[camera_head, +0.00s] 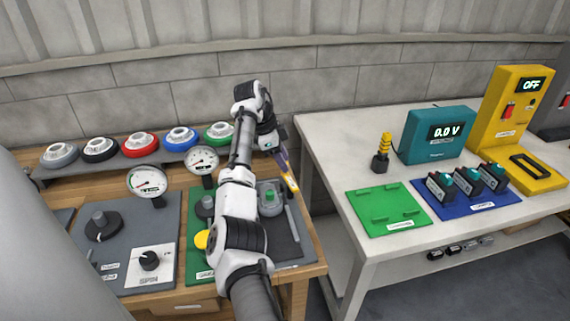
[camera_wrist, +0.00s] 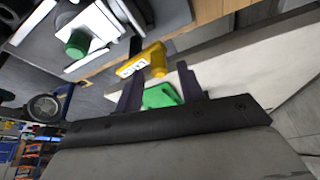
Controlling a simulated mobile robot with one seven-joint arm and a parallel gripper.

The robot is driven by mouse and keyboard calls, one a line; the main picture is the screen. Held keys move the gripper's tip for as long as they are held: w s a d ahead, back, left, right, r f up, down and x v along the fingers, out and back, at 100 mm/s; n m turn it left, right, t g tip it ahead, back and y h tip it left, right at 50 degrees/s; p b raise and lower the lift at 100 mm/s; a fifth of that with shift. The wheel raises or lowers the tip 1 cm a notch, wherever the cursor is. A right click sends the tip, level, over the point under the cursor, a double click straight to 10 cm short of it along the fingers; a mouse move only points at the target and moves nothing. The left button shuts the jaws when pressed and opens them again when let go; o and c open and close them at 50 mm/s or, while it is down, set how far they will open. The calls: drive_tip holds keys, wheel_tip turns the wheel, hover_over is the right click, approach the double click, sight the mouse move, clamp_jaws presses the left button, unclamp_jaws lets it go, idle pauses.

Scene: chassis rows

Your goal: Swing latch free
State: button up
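A yellow latch lever (camera_wrist: 150,60) with a white label shows just beyond my fingers in the wrist view. In the head view a narrow yellow-orange piece (camera_head: 291,183), seemingly the same lever, lies at the right edge of the wooden bench. My gripper (camera_wrist: 160,88) has its two dark purple fingers apart, with the lever beyond them and no clear contact. In the head view my gripper (camera_head: 284,161) is over that bench edge, partly hidden by my wrist. A green piece (camera_wrist: 161,96) shows between the fingers; I cannot tell whether it is near or far.
A grey housing with a green knob (camera_head: 269,196) stands left of the lever. Gauges (camera_head: 147,182) and dials are further left. A white table (camera_head: 345,150) stands to the right across a gap, with a green board (camera_head: 384,208) and a blue board (camera_head: 465,197).

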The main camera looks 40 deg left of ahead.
drive_tip(key=v, duration=1.1)
drive_tip(key=shift+r, duration=0.4)
